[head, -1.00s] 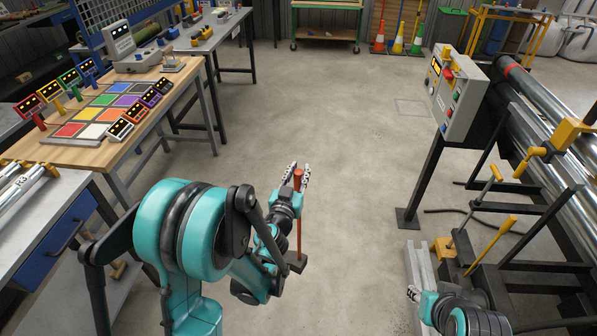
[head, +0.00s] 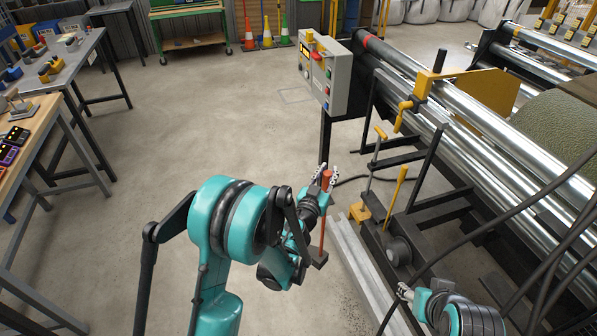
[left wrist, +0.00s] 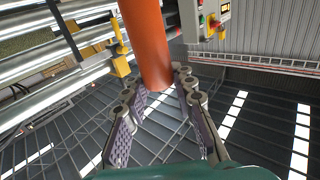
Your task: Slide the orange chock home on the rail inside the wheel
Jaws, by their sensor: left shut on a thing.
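My left gripper (head: 326,177) is shut on the upper end of an upright orange bar (head: 323,215) with a dark block (head: 318,258) at its foot. In the left wrist view the orange bar (left wrist: 145,45) stands between the fingers. The bar is left of a grey rail (head: 350,255). A yellow-orange block (head: 360,212) sits by the rail's far end; I cannot tell whether this or the held piece is the chock. A dark round part (head: 398,250), perhaps the wheel, is right of the rail. My right gripper (head: 405,292) is right of the rail, its jaws unclear.
A machine with long steel rollers (head: 450,110) and black frame bars fills the right. A control box (head: 325,72) stands on a post behind the rail. Yellow-topped levers (head: 398,185) rise beside the rail. Black cables cross at right.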

